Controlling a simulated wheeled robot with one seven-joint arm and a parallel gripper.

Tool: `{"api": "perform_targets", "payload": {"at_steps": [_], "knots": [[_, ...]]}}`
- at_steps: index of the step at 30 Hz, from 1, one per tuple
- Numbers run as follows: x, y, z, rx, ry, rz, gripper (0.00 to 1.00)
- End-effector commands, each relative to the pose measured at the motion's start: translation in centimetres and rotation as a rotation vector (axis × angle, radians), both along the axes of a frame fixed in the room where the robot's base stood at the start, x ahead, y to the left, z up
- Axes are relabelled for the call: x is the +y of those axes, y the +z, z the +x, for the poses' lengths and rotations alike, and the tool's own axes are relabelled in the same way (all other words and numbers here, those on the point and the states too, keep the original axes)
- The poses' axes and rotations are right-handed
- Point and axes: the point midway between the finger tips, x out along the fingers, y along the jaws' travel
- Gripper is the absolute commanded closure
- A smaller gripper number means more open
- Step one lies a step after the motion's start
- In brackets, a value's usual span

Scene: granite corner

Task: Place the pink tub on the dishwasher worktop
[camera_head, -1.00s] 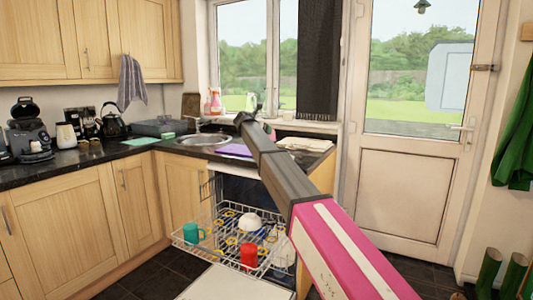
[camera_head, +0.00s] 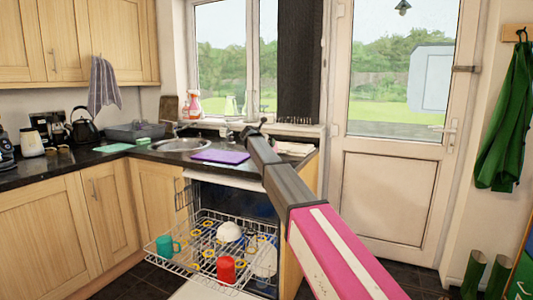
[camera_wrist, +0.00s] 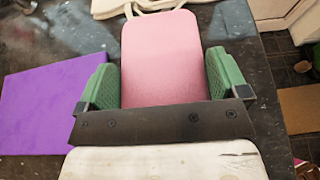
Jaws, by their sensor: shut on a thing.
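The pink tub (camera_wrist: 160,50) fills the middle of the wrist view, between the green finger pads of my gripper (camera_wrist: 163,82). My gripper is shut on it. In the head view my gripper (camera_head: 254,131) is a small dark shape at the far end of my arm, over the worktop, and the tub cannot be made out there. The dark speckled dishwasher worktop (camera_wrist: 75,35) lies beneath the tub; it also shows in the head view (camera_head: 232,172). I cannot tell whether the tub touches it.
A purple board (camera_head: 222,156) lies left of my gripper; it also shows in the wrist view (camera_wrist: 45,110). A pale cloth (camera_head: 295,148) lies to the right. The sink (camera_head: 181,145) is further left. Below, the dishwasher rack (camera_head: 190,262) is pulled out with cups and bowls.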

Motion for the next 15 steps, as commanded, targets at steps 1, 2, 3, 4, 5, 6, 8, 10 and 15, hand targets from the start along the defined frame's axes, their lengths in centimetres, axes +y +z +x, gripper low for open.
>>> {"api": "perform_targets", "payload": {"at_steps": [1, 2, 3, 4, 5, 6, 8, 10, 15], "knots": [[-0.7, -0.4, 0.1, 0.0, -0.001, 0.0, 0.31], [-1.0, -0.6, 0.2, 0.0, -0.001, 0.0, 0.31], [-1.2, -0.7, 0.3, -0.001, 0.0, 0.0, 0.31], [-1.4, -0.8, 0.3, -0.001, 0.0, 0.0, 0.31], [-1.5, -0.9, 0.3, -0.001, 0.0, 0.0, 0.31], [-1.6, -1.0, 0.4, -0.001, 0.001, 0.0, 0.31], [-1.6, -1.3, 0.4, -0.001, 0.001, -0.001, 0.31], [-1.6, -1.9, 0.4, 0.0, 0.0, -0.001, 0.31], [-1.6, -4.3, 0.3, 0.001, 0.001, -0.002, 0.31]]}}
